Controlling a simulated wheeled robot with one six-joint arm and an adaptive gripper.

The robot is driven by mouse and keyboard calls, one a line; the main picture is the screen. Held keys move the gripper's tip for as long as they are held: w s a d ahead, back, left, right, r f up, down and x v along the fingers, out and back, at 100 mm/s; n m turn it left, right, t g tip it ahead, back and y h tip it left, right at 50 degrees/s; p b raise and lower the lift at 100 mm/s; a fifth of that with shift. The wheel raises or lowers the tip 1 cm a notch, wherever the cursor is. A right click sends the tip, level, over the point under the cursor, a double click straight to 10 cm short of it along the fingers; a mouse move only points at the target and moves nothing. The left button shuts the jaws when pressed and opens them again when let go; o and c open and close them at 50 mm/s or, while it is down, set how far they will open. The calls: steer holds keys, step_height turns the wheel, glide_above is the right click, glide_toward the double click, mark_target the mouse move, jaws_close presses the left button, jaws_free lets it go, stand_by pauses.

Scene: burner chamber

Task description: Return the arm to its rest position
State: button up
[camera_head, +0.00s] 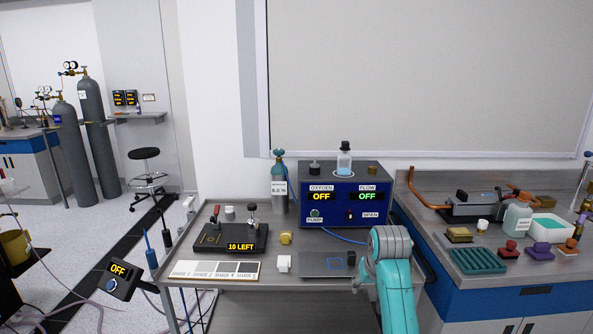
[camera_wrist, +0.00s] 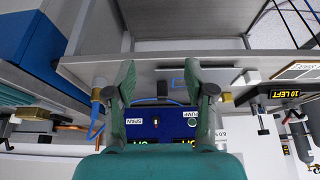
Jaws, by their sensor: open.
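My teal arm rises at the lower right of the middle in the head view, in front of the cart; its gripper cannot be made out there. In the wrist view, which is upside down, my gripper (camera_wrist: 158,85) is open, with its two green fingers wide apart and nothing held between them. The blue analyser box (camera_wrist: 160,122) with the PUMP and SPAN labels shows beyond the fingers. In the head view this box (camera_head: 344,215) stands at the back of the cart, reading OFF on both displays.
The cart top (camera_head: 235,290) holds a black "10 LEFT" device (camera_head: 225,238), a shade card (camera_head: 215,270), a yellow block (camera_head: 286,238) and a grey plate (camera_head: 318,264). A blue-fronted bench (camera_head: 500,300) with several small items stands close on the right.

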steer(key=s+f+t, duration=0.2)
steer(key=s+f, duration=0.6)
steer(key=f, duration=0.4)
steer(key=s+f+t, duration=0.1)
steer(key=s+f, duration=0.7)
steer(key=f, duration=0.3)
steer(key=s+f+t, duration=0.2)
steer(key=s+f, duration=0.2)
steer(key=s, duration=0.7)
steer(key=s+t, duration=0.1)
steer(key=s, duration=1)
steer(key=s+r+t, duration=0.3)
steer(key=s+r, duration=1.6)
steer(key=s, duration=0.4)
steer(key=shift+a+t, duration=0.25)
steer(key=shift+t, duration=0.15)
